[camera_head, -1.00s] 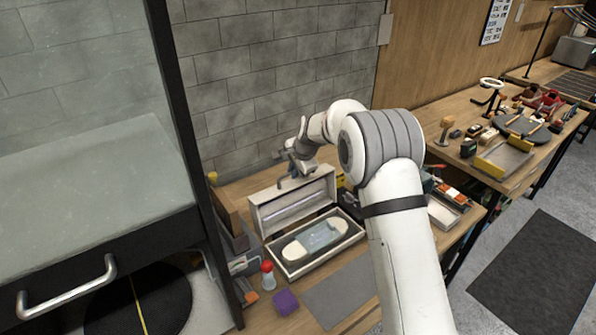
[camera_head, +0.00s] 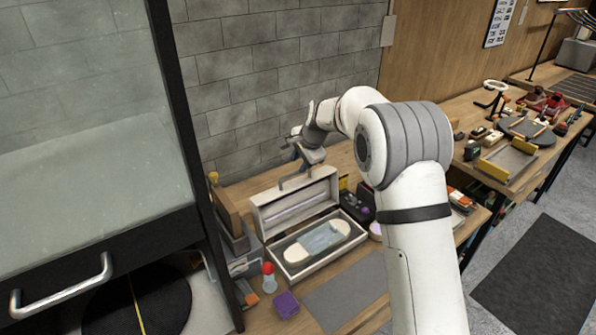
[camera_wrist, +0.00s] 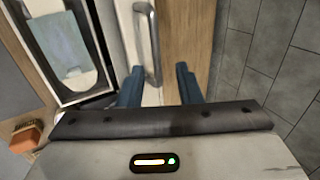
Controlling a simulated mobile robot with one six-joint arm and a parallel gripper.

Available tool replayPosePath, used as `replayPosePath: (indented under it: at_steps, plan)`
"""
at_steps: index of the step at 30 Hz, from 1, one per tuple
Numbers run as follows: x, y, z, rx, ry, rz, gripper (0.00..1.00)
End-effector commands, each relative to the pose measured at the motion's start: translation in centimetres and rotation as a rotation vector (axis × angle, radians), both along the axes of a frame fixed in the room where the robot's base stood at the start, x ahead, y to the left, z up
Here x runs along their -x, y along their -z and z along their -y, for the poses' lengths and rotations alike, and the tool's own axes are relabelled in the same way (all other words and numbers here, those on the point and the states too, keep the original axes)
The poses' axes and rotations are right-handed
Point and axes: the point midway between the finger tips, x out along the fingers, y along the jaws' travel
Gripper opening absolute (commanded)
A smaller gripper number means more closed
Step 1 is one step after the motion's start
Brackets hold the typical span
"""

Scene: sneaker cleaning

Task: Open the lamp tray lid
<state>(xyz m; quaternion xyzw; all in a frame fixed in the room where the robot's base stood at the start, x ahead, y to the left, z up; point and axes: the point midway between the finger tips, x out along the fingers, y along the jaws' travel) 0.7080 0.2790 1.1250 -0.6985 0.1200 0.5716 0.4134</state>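The lamp tray (camera_head: 289,270) is a pale box on the left bench, with a shoe-sole-shaped insole and a bluish sheet inside. Its lid (camera_head: 262,218) stands raised at the back edge, with a lamp tube along its inner face. A grey bar handle (camera_head: 283,184) is on the lid; it also shows in the wrist view (camera_wrist: 153,45). My gripper (camera_head: 301,150) is just above and behind the lid. In the wrist view its two blue fingers (camera_wrist: 158,86) are apart, with the handle's near end in the gap between them. No contact with the handle is visible.
A red-capped bottle (camera_head: 269,277) and a purple block (camera_head: 286,304) stand in front of the tray. A grey mat (camera_head: 345,292) lies to their right. A dark device (camera_head: 355,207) is right of the tray. The brick wall (camera_head: 270,90) rises close behind.

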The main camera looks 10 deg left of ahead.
Motion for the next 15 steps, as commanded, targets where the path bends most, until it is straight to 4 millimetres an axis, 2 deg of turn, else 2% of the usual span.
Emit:
replayPosePath:
  at_steps: [6,15]
  plan:
    - [0.8,-2.3,0.8,0.0,0.001,0.001,0.31]
    - [1.0,-2.7,0.9,0.0,0.0,0.0,0.31]
